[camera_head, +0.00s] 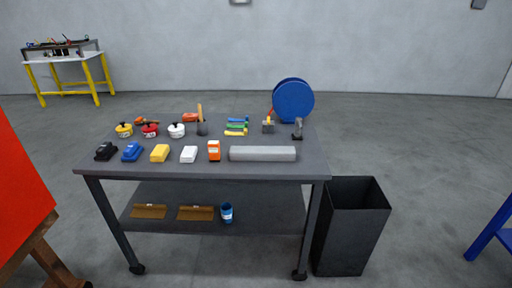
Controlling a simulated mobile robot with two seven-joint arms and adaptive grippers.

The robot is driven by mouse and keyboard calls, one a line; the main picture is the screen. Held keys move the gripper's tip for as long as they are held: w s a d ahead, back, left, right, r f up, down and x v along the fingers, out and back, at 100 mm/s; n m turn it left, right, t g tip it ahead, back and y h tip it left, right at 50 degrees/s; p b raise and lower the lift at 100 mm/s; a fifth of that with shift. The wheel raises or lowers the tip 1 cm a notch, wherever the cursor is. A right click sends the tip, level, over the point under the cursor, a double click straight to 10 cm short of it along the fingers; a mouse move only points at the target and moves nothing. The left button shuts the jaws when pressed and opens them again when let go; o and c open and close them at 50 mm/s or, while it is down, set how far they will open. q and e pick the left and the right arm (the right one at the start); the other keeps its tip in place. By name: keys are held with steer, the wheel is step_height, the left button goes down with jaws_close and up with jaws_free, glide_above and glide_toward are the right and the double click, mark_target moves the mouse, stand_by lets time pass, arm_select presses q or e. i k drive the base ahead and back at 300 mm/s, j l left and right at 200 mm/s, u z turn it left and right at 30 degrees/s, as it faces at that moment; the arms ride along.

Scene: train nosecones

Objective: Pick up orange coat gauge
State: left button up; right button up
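An orange box-shaped device with a white label, which looks like the orange coat gauge (214,153), stands at the front edge of the dark grey cart's top (210,170). It is between a white block (189,154) on its left and a long grey roll or bar (262,154) on its right. Nothing touches it that I can see. Another small orange item (190,117) lies at the back of the cart top; its kind is too small to tell. Neither of my grippers shows in the head view.
Yellow (160,153), blue (132,151) and black (106,151) blocks line the front left. Small pots stand behind them. A blue disc (293,101) stands at the back right. A black bin (350,225) is right of the cart; an orange-red panel (18,190) is at left.

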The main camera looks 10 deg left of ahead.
mark_target(213, 146)
steer(key=i+j+z, duration=0.25)
steer(key=j+z, duration=0.2)
steer(key=j, duration=0.15)
steer(key=i+j+z, duration=0.25)
steer(key=k+j, duration=0.05)
steer(key=k, duration=0.05)
